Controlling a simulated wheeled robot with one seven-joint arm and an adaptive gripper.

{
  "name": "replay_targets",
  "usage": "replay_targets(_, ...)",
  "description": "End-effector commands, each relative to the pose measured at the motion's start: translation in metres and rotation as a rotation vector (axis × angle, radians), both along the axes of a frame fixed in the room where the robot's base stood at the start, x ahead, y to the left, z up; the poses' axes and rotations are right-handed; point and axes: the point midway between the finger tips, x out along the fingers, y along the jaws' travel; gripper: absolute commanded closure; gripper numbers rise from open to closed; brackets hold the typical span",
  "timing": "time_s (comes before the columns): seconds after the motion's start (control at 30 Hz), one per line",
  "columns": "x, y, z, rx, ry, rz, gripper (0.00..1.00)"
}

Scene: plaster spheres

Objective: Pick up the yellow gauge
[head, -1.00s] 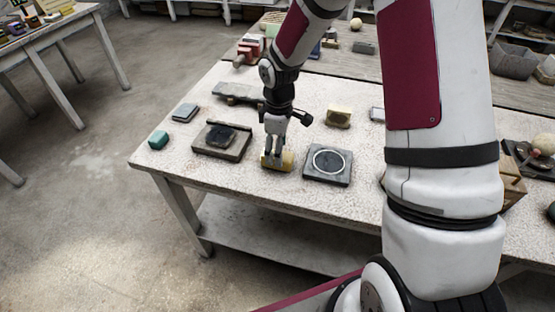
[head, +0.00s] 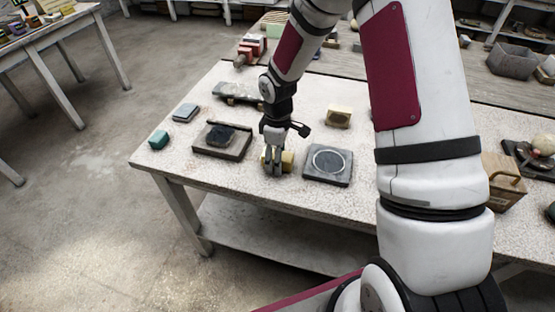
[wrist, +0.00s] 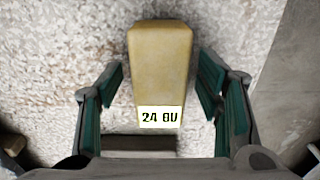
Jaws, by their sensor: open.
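The yellow gauge (wrist: 160,65) is a yellow block lying on the speckled white table top (wrist: 60,50). A white label reading "24 0U" shows on its near end in the wrist view. In the head view, the gauge (head: 288,160) is partly hidden behind my gripper (head: 275,172). My gripper also shows in the wrist view (wrist: 160,92), open, with one green-padded finger on each side of the gauge. Gaps show between the pads and the block, so it is not gripped.
A dark slab with a white ring (head: 328,165) lies close to the right of the gauge. A grey tray with a dark patch (head: 222,140) lies to the left.

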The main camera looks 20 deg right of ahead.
Motion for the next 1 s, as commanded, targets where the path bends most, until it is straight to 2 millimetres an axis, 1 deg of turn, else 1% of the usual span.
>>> replay_targets(0.33,-0.0001,0.0001,-0.0014,0.0,0.0,0.0,0.4)
replay_targets(0.37,-0.0001,0.0001,-0.0014,0.0,0.0,0.0,0.45)
replay_targets(0.4,0.0,0.0,-0.0014,0.0,0.0,0.0,0.54)
replay_targets(0.47,0.0,0.0,-0.0013,0.0,0.0,0.0,0.67)
replay_targets(0.5,0.0,0.0,-0.0013,0.0,0.0,0.0,0.76)
replay_targets(0.6,0.0,0.0,-0.0013,0.0,0.0,0.0,0.97)
replay_targets(0.87,0.0002,0.0,-0.0008,-0.001,-0.001,0.0,0.97)
replay_targets(1.0,0.0003,-0.0001,0.004,0.0,-0.002,0.0,0.97)
